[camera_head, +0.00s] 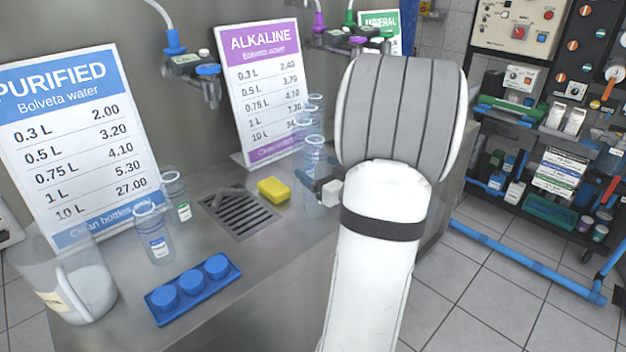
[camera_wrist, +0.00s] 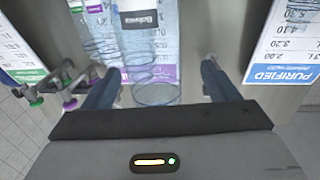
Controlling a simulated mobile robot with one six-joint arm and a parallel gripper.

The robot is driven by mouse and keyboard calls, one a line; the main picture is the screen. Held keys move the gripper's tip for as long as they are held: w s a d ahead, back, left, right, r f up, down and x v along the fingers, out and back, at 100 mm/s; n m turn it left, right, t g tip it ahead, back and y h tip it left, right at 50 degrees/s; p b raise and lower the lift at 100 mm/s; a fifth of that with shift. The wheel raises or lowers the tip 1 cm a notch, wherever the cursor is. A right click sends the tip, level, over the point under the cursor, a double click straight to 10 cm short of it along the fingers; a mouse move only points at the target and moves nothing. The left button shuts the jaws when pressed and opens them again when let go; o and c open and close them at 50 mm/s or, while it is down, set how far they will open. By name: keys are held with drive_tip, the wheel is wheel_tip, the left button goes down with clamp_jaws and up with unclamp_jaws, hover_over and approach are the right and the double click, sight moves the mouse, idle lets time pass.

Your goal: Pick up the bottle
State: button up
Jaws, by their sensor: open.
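My gripper (camera_wrist: 160,68) is open, with one finger on each side of a clear bottle (camera_wrist: 152,50) in the wrist view. This bottle has a dark label and its round open mouth points toward my palm. I cannot tell whether the fingers touch it. In the head view my gripper (camera_head: 322,188) is beside the clear bottles (camera_head: 313,152) below the ALKALINE sign, partly hidden by my arm.
The steel counter (camera_head: 240,265) holds a yellow sponge (camera_head: 274,189), a drain grate (camera_head: 238,212), a blue cap tray (camera_head: 193,289) and a clear jug (camera_head: 75,285). Price signs (camera_head: 75,140) and taps (camera_head: 197,66) line the back. A tool shelf stands at right.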

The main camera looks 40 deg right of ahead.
drive_tip(key=shift+w+d+f, duration=0.1)
drive_tip(key=shift+w+d, duration=0.15)
drive_tip(key=shift+w, duration=0.95)
drive_tip(key=shift+w+d+f, duration=0.1)
drive_tip(key=shift+w+d, duration=0.1)
drive_tip(key=shift+w, duration=0.95)
drive_tip(key=shift+c, duration=0.3)
drive_tip(key=c, duration=1)
